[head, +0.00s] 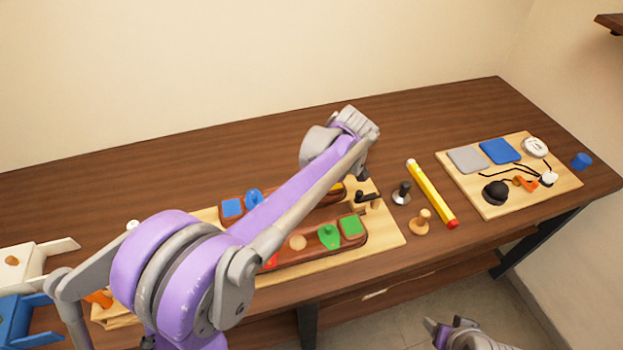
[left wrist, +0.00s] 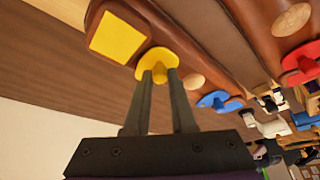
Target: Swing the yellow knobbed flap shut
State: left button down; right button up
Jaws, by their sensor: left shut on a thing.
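The yellow knobbed flap (left wrist: 157,65) sits on a brown rounded piece (left wrist: 190,52) in the left wrist view, beside a yellow square (left wrist: 118,38) that lies uncovered. My left gripper (left wrist: 160,74) is shut on the flap's knob, with one dark finger on each side and yellow between them. In the head view my left arm reaches over the wooden board (head: 390,233), and its gripper (head: 361,175) is at the board's far right part. A small bit of yellow (head: 337,188) shows under the arm there. My right gripper (head: 440,328) is low at the right, off the table.
Green (head: 329,236) and blue (head: 254,197) knobbed flaps sit close by on the brown pieces. A black handle (head: 367,197), a dark knob (head: 402,192), a wooden peg (head: 421,222) and a yellow stick (head: 432,193) stand or lie to the right. The table behind the board is clear.

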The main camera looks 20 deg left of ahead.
dwell(0.4)
pick_arm(q)
jog(key=c, duration=0.8)
grip_release()
jog(key=shift+o, duration=0.2)
jog(key=v, duration=1)
jog(key=shift+d+r+p, duration=0.2)
jog(key=shift+r+p, duration=0.1)
jog(key=shift+r, duration=0.05)
